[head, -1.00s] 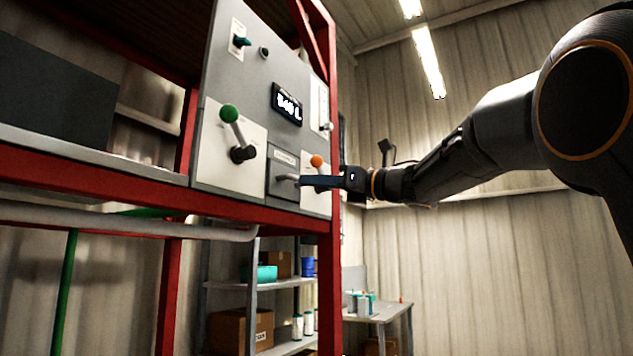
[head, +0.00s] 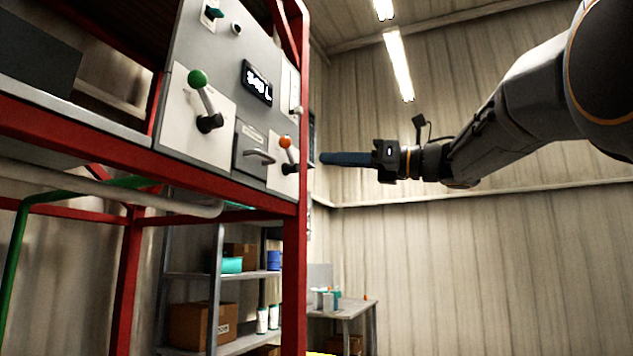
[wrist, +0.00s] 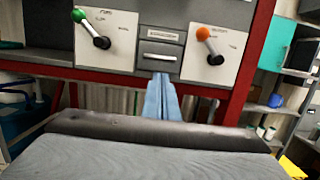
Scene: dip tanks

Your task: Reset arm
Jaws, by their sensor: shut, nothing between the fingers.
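My gripper (head: 323,159) is shut and empty, held out in the air to the right of the red frame in the head view. In the wrist view its closed blue fingers (wrist: 161,98) point toward the control panel. The grey panel (head: 222,52) carries a green-knobbed lever (head: 204,95), an orange-knobbed lever (head: 287,148) and a drawer-like handle (head: 260,156) between them. The wrist view also shows the green lever (wrist: 90,28), the orange lever (wrist: 207,42) and the handle (wrist: 160,57). A gap shows between my fingertips and the panel in the head view.
The red frame's upright (head: 297,230) stands just left of my gripper. A shelf with boxes (head: 200,322) and a small table (head: 343,307) are below and behind.

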